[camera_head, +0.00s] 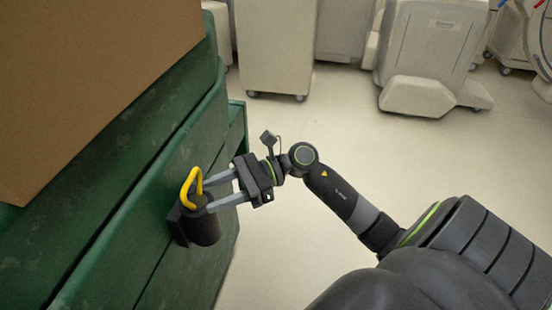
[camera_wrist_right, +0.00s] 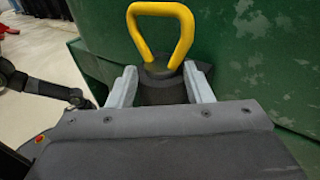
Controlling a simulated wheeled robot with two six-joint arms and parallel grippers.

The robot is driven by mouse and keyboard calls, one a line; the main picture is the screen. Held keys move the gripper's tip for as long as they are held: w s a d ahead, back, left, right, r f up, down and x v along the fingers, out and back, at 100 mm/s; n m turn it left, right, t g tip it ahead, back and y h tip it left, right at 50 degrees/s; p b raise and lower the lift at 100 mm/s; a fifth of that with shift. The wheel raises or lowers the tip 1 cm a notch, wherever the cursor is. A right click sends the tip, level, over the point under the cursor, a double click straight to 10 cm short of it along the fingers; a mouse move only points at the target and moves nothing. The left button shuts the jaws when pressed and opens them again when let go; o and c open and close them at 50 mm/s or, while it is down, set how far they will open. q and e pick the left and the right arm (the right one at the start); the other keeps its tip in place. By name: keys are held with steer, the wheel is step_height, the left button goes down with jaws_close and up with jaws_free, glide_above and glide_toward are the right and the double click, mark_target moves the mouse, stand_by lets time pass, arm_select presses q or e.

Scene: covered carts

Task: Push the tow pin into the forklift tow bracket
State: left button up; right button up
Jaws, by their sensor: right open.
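The tow pin (camera_head: 191,181) shows as a yellow loop handle standing up from the dark tow bracket (camera_head: 201,229) on the side of the green forklift body (camera_head: 150,204). In the right wrist view the pin's yellow loop (camera_wrist_right: 185,22) rises above the black bracket (camera_wrist_right: 162,92). How deep the pin's shaft sits is hidden. My right gripper (camera_head: 209,195) is open, its two grey fingers reaching to the bracket's top, just below the loop. In the right wrist view the fingers (camera_wrist_right: 161,80) stand either side of the black part. My left gripper is not in view.
A large brown box (camera_head: 85,80) rests on the green body at the upper left. Covered pale carts (camera_head: 277,45) and covered equipment (camera_head: 432,50) stand at the back. The pale floor (camera_head: 330,115) between them and my right arm is clear.

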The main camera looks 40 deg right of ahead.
steer(key=v, duration=1.4)
steer(key=shift+d+p, duration=0.3)
